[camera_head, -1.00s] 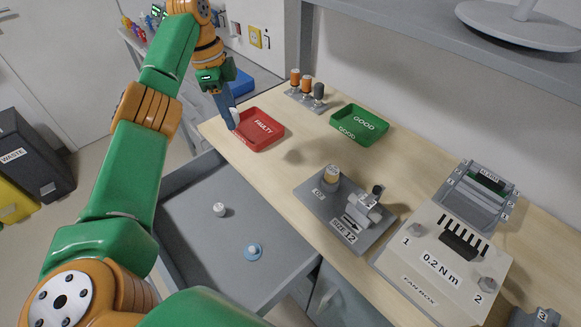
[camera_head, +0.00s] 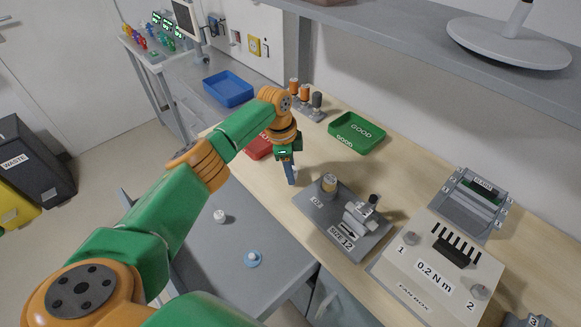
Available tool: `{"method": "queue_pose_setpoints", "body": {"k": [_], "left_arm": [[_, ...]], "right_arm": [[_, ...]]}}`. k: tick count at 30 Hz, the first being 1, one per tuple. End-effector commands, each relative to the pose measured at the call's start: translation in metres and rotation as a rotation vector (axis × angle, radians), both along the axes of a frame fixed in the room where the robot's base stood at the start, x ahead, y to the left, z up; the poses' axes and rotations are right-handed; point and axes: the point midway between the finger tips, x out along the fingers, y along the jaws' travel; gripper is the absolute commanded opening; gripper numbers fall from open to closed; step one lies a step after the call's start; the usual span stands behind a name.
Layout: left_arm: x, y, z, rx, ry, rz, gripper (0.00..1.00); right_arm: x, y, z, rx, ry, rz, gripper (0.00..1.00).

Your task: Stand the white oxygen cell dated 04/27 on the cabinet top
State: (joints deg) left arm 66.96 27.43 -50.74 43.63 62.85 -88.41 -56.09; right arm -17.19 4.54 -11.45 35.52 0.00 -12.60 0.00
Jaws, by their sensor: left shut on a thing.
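My left gripper (camera_head: 292,181) points down over the wooden top, just left of the O2 fixture (camera_head: 312,205). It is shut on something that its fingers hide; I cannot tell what. A yellowish cell with a grey top (camera_head: 328,184) stands in the O2 fixture. I can read no 04/27 date anywhere, so I cannot tell which thing is the white oxygen cell. My right gripper is out of view.
The red tray (camera_head: 259,150) is partly behind my left arm. A green GOOD tray (camera_head: 357,132) and a rack of orange and grey cells (camera_head: 306,99) stand behind. The 0.2 N m box (camera_head: 437,262) is at right. Bare wood lies between green tray and fixture.

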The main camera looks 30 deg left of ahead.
Motion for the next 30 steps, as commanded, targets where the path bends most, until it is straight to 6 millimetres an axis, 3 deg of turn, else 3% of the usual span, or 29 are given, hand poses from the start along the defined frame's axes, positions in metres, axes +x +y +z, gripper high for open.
{"method": "queue_pose_setpoints", "body": {"k": [6, 7, 10, 18, 22, 30], "left_arm": [[0.0, 0.0, -0.005, -0.001, 0.0, 0.0, 0.0], [0.0, 0.0, -0.004, -0.001, 0.0, 0.0, 0.43], [0.0, 0.0, -0.003, 0.0, 0.0, 0.0, 0.67], [0.0, 0.0, -0.003, 0.0, 0.0, 0.0, 0.67], [0.001, 0.001, 0.008, 0.0, -0.004, -0.001, 0.67], [-0.004, 0.01, 0.074, -0.001, -0.006, 0.001, 0.67]], "right_arm": [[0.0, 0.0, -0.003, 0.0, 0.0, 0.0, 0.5], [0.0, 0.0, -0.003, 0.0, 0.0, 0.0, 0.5], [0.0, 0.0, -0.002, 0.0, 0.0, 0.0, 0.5], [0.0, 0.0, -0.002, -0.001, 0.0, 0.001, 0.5], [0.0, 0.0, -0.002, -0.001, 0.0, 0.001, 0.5], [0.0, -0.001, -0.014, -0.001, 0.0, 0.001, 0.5]]}}
